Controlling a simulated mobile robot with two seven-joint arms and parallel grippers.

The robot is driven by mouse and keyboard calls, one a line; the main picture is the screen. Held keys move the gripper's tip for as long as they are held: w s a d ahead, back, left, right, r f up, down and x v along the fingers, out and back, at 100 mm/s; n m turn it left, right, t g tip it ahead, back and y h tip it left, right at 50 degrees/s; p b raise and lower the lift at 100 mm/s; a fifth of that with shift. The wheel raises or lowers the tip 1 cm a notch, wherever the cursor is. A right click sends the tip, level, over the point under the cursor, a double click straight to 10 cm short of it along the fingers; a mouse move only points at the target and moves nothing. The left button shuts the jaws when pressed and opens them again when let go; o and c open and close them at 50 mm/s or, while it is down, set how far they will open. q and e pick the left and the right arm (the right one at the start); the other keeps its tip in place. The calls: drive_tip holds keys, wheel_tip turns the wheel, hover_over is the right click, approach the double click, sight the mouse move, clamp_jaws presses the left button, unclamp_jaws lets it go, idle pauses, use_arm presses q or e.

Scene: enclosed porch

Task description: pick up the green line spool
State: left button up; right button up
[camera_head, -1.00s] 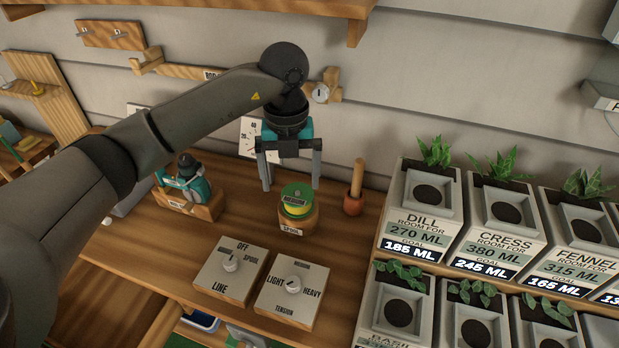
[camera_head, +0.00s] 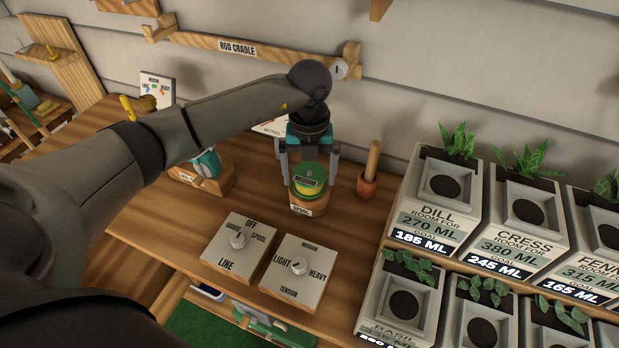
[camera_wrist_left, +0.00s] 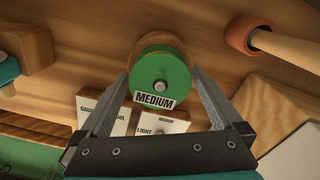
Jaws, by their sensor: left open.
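The green line spool (camera_head: 309,177) has a green top flange, a yellow band and a "MEDIUM" label. It sits on a round wooden stand (camera_head: 308,207) on the wooden bench. My left gripper (camera_head: 308,180) is open and points down just over the spool, with a finger to each side of it in the head view. In the left wrist view the green spool (camera_wrist_left: 160,78) lies ahead, between and just beyond the two open fingertips (camera_wrist_left: 160,78). I cannot tell whether the fingers touch it. My right gripper is not in view.
A clay pot with a wooden handle (camera_head: 367,183) stands close right of the spool. Two dial plates, one line/spool (camera_head: 238,247) and one tension (camera_head: 298,272), lie in front. Labelled planters (camera_head: 437,200) fill the right. A reel on a wooden stand (camera_head: 208,175) is at left.

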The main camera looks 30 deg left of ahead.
use_arm(q)
drive_tip(key=c, duration=1.2)
drive_tip(key=shift+r, duration=0.2)
